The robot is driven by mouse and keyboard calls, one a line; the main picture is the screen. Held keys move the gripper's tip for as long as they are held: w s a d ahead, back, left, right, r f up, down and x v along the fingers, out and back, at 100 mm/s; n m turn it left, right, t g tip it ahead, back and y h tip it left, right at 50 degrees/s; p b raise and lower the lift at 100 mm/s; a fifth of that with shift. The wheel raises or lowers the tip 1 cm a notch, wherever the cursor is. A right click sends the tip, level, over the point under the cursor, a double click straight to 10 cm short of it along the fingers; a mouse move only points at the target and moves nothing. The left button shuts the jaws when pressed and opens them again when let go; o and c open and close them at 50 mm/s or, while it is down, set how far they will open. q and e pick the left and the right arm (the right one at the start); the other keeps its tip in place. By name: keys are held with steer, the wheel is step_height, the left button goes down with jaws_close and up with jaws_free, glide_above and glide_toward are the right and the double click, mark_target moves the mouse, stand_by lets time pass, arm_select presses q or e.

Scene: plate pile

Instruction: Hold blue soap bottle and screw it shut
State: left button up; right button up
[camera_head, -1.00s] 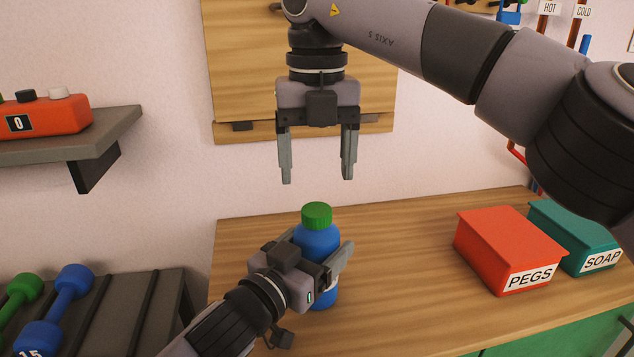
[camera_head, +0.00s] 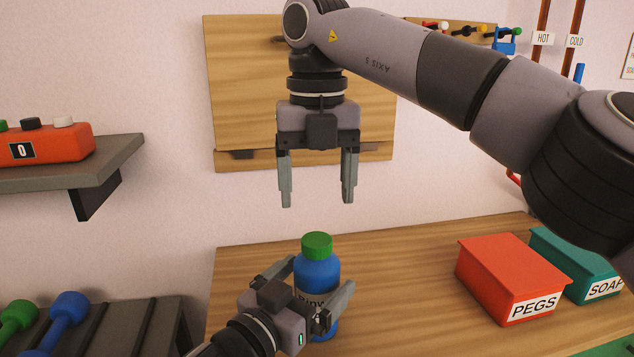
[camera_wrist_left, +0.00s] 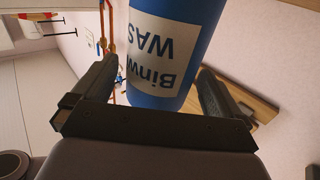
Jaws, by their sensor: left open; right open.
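The blue soap bottle (camera_head: 318,270) stands upright on the wooden counter in the head view, with a green cap (camera_head: 317,246) on top. In the left wrist view the bottle (camera_wrist_left: 182,20) appears upside down, with a white label. My left gripper (camera_head: 318,276) is open, its fingers on either side of the bottle's body; whether they touch it I cannot tell. My right gripper (camera_head: 318,200) is open and empty, pointing straight down above the cap with a clear gap between.
A red PEGS box (camera_head: 510,278) and a teal SOAP box (camera_head: 578,262) stand on the right of the wooden counter (camera_head: 400,270). A grey shelf (camera_head: 100,160) with an orange box (camera_head: 50,145) is at left. Dumbbells (camera_head: 66,310) lie on a rack below.

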arm_select(q)
steer(key=shift+v, duration=2.7)
